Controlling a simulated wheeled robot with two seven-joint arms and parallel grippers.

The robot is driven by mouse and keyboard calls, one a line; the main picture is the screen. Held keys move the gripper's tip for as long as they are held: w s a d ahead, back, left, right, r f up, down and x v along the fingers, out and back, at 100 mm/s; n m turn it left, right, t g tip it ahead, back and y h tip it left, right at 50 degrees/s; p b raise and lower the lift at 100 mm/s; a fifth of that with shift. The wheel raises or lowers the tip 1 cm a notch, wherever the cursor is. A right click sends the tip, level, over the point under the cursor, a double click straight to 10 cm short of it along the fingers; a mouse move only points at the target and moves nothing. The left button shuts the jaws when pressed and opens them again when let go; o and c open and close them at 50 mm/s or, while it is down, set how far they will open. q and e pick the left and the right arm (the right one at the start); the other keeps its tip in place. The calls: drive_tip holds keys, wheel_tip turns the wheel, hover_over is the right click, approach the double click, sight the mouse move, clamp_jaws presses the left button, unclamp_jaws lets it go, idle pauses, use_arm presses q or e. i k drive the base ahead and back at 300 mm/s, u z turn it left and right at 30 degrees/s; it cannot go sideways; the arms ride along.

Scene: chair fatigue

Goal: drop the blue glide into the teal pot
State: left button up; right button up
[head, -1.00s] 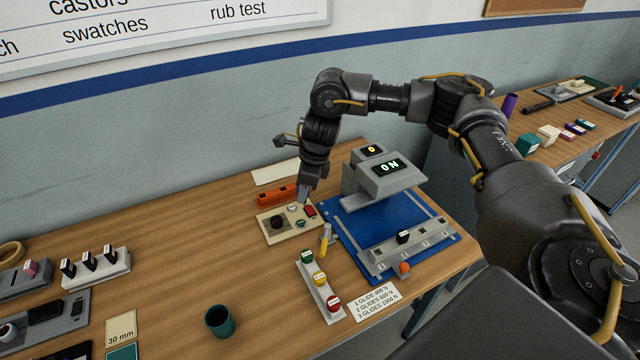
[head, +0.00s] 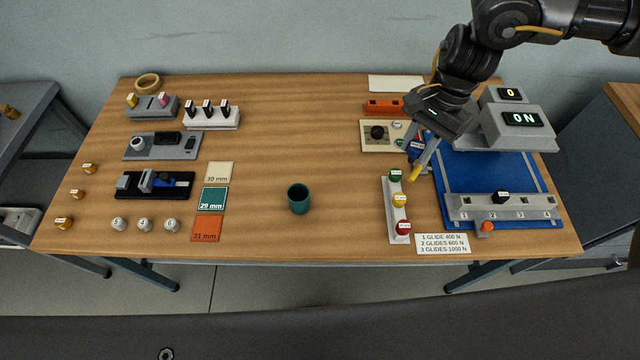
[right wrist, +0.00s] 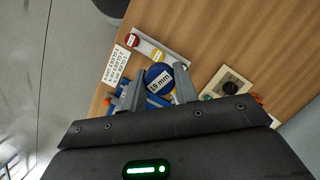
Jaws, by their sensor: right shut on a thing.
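The blue glide (right wrist: 158,77), a round disc with a white "19 mm" label, is between the fingers of my right gripper (right wrist: 158,90) in the right wrist view. In the head view the glide (head: 414,150) is partly hidden by the gripper (head: 420,158). My right gripper is shut on it and holds it by the left edge of the blue test base, behind the white rack. The teal pot (head: 299,213) stands upright near the front middle of the table, well left of the gripper. My left gripper is not in view.
The cream control panel (head: 367,145) and grey test press (head: 530,138) are close to the gripper. Colour cards (head: 214,198) lie left of the pot. The table's middle behind the pot is clear.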

sight(300, 206)
drive_tip(key=z, duration=2.1)
drive_tip(key=k, duration=1.9)
drive_tip(key=u, duration=1.95)
drive_tip(key=i, duration=0.5)
drive_tip(key=u, duration=0.05)
